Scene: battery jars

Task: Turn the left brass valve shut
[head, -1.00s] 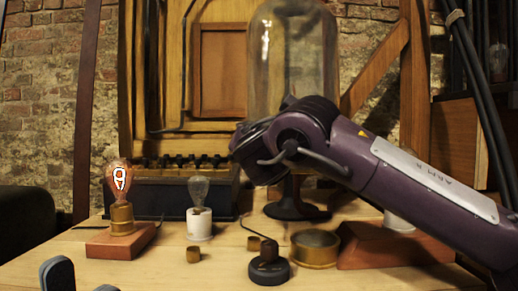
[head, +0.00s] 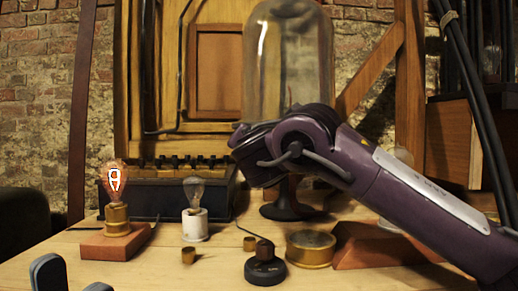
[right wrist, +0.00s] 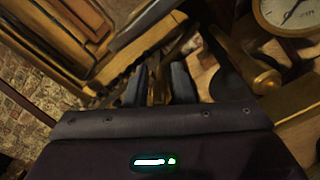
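I cannot clearly make out the left brass valve in the head view; my right arm (head: 400,195) covers the area in front of the glass dome. In the right wrist view a rounded brass piece (right wrist: 266,81) lies to the right of the fingers, below a gauge; I cannot tell whether it is a valve. My right gripper (right wrist: 159,84) has its two dark fingers apart, with brownish shapes showing between them; I see no clear contact. My left gripper (head: 73,280) is at the bottom left of the head view, fingers apart and empty.
A glowing bulb on a red wooden base (head: 112,247), a bulb on a white socket (head: 195,227), a small brass cup (head: 188,256), a black knob-like base (head: 265,270) and a round brass dish (head: 311,249) stand on the table. The glass dome (head: 287,60) is behind. A gauge (right wrist: 290,12) is near the right gripper.

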